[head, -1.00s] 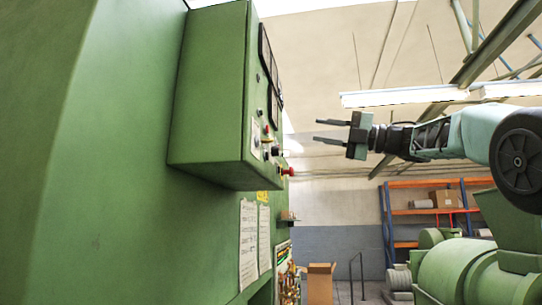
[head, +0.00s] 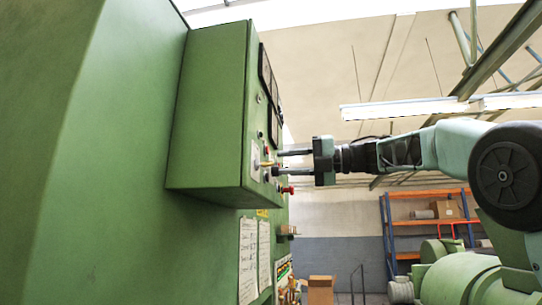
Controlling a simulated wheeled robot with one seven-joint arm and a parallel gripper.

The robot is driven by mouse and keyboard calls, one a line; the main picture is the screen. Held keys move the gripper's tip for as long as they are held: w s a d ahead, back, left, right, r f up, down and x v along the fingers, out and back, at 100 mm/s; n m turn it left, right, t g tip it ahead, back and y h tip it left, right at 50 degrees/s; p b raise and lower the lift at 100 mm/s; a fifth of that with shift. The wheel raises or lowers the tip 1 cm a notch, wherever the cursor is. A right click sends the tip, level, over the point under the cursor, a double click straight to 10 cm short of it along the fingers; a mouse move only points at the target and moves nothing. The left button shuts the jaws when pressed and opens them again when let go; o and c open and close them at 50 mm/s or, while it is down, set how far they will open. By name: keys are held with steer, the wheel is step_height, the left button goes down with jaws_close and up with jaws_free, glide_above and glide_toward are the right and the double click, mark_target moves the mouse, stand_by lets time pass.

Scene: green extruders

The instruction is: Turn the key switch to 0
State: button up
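The green control box (head: 215,110) is seen nearly edge-on, with its panel facing right. Low on the panel is a pale plate with a small yellowish part (head: 265,163) that looks like the key switch; its turned position cannot be read from this angle. My gripper (head: 277,163) points left at the panel. Its two fingers are apart, one above the other, with the tips at about the height of the yellowish part and very close to it. Whether they touch or straddle it cannot be told.
A red button (head: 287,190) sticks out just below the lower finger. Dark gauges (head: 270,85) are higher on the panel. Paper sheets (head: 248,260) hang under the box. An orange and blue shelf (head: 430,225) stands behind my arm.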

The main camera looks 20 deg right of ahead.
mark_target(271, 163)
steer(key=shift+p+x, duration=0.75)
steer(key=shift+x, duration=1.65)
jaws_close()
